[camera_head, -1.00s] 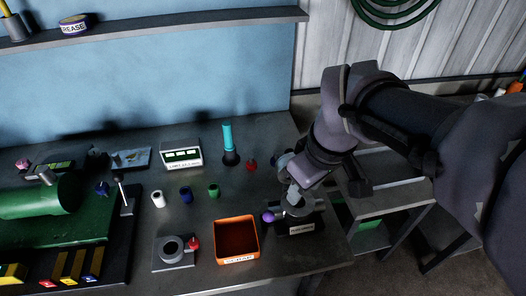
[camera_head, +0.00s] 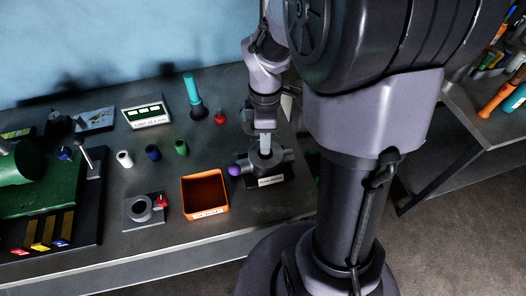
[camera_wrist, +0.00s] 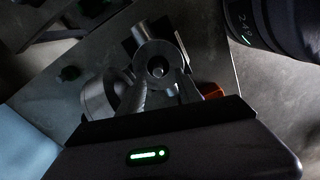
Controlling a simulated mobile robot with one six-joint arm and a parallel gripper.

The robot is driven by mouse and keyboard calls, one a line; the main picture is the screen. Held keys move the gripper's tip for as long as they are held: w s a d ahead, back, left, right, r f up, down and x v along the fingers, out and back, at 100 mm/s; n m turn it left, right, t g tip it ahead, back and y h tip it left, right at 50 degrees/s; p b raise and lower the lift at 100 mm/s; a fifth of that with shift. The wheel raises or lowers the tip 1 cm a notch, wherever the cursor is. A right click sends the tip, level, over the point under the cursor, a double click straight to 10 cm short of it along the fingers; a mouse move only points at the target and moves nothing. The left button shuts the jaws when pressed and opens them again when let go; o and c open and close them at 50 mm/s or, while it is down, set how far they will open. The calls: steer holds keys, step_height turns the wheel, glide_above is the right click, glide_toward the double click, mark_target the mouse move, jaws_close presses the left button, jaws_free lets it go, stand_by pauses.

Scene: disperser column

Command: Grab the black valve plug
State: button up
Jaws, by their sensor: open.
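A grey metal valve body (camera_head: 280,157) with a purple knob (camera_head: 234,170) stands on a dark labelled base (camera_head: 270,181) at the table's right end. My gripper (camera_head: 265,148) points down over its middle. In the wrist view, my open gripper (camera_wrist: 160,80) has one finger on each side of a round grey ring (camera_wrist: 144,55). A dark round centre (camera_wrist: 158,67) shows inside the ring. It may be the black valve plug, but I cannot tell. Whether the fingers touch anything is unclear.
An orange bin (camera_head: 183,196) stands left of the valve. A grey ring fixture (camera_head: 132,221) is farther left. White (camera_head: 125,159), blue (camera_head: 153,153) and green (camera_head: 181,148) small cylinders stand behind. A teal-handled tool (camera_head: 191,90) and a red piece (camera_head: 220,117) are at the back.

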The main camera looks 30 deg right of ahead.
steer(key=f, duration=0.2)
steer(key=f+b, duration=0.1)
steer(key=shift+w+d+f, duration=0.1)
steer(key=shift+d+f, duration=0.1)
steer(key=shift+f, duration=0.2)
steer(key=shift+r, duration=0.1)
jaws_close()
